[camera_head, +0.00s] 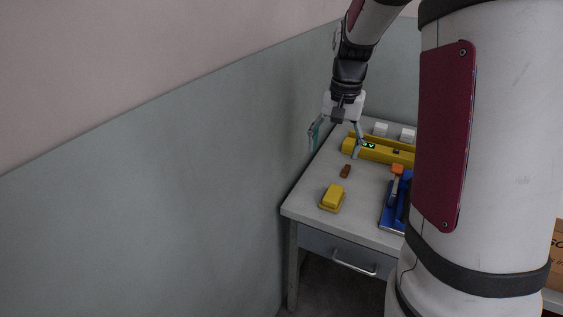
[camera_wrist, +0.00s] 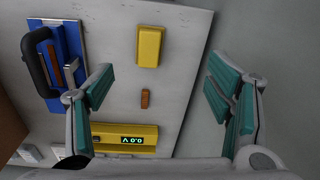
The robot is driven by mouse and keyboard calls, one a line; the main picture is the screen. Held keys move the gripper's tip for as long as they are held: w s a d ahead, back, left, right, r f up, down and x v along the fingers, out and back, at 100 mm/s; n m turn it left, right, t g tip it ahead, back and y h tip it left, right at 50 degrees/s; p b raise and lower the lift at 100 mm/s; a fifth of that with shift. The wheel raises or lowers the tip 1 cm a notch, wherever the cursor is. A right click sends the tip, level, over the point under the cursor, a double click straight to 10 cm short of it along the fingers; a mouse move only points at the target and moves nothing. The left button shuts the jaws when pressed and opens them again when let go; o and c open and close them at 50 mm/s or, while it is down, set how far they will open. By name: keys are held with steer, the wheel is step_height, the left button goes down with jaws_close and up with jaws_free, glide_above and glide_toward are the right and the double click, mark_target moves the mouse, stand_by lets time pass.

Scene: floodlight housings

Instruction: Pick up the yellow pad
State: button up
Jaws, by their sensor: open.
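The yellow pad (camera_head: 332,197) lies on the table near its front left corner. In the wrist view the yellow pad (camera_wrist: 149,46) is beyond the fingertips, at the upper middle, with nothing covering it. My gripper (camera_head: 335,139) is open and empty above the back left part of the table. In the wrist view my gripper (camera_wrist: 160,82) shows its two teal-padded fingers spread wide, apart from the pad.
A small brown block (camera_head: 345,171) lies behind the pad. A yellow meter (camera_head: 376,151) with a lit display and white blocks (camera_head: 380,129) are at the back. A blue tool (camera_head: 392,205) with a dark handle lies to the right. A wall borders the table's left side.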

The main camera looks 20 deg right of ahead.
steer(key=m, duration=0.1)
glide_toward(334, 192)
steer(key=shift+g, duration=0.3)
steer(key=f+b, duration=0.1)
steer(key=f, duration=0.1)
steer(key=f+b, duration=0.1)
steer(key=f, duration=0.1)
steer(key=shift+w+f, duration=0.15)
steer(key=shift+w, duration=0.25)
steer(key=shift+s+a+f+b, duration=0.1)
steer(key=shift+f+b, duration=0.15)
steer(key=shift+f, duration=1.3)
steer(key=shift+s+a+f+b, duration=0.1)
steer(key=shift+f+b, duration=0.1)
steer(key=shift+f, duration=1.35)
steer(key=c, duration=1.2)
